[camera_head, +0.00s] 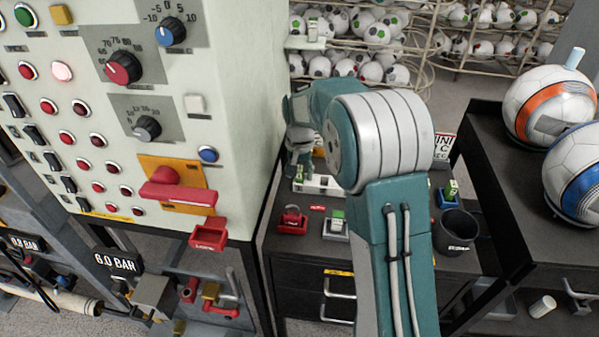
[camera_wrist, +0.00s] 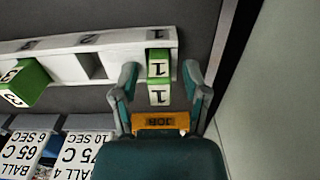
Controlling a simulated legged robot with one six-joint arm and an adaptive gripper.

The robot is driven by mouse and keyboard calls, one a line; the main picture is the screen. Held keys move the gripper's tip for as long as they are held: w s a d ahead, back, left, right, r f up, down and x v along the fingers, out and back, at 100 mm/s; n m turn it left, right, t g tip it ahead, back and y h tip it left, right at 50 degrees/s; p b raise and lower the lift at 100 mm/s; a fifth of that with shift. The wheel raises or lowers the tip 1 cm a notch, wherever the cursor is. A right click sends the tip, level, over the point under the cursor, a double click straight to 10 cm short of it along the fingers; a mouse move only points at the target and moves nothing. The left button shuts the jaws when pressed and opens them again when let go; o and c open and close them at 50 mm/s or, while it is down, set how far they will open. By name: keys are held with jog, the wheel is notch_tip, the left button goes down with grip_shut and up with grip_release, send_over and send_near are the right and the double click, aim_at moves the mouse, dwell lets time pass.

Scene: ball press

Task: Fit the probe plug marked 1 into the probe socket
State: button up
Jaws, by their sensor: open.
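The green plug (camera_wrist: 158,56) with white labels marked 1 sits in the end slot of a white rack (camera_wrist: 122,62), which is also marked 1. My gripper (camera_wrist: 160,72) is open, with one finger on each side of the plug. I cannot tell whether the fingers touch it. In the head view my gripper (camera_head: 300,140) is low beside the cabinet, over the white rack (camera_head: 316,184), and my arm hides part of the area. I cannot make out for sure which thing is the probe socket.
Another green plug (camera_wrist: 27,78) marked 3 stands at the rack's other end; the slot between is empty. White cards (camera_wrist: 85,150) lie below it. The control cabinet (camera_head: 235,100) rises close on the left. A black cup (camera_head: 456,232) stands on the table to the right.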

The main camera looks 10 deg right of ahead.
aim_at(300, 168)
notch_tip(300, 168, up, 13)
jog(key=s+r+n+t, duration=0.1)
jog(key=s+r, duration=0.4)
jog(key=s, duration=0.2)
jog(key=s+f+n+t, duration=0.3)
jog(key=s+t, duration=0.1)
jog(key=s, duration=2)
jog(key=shift+s+n+t, duration=0.15)
jog(key=shift+n+t, duration=0.15)
jog(key=shift+r, duration=0.1)
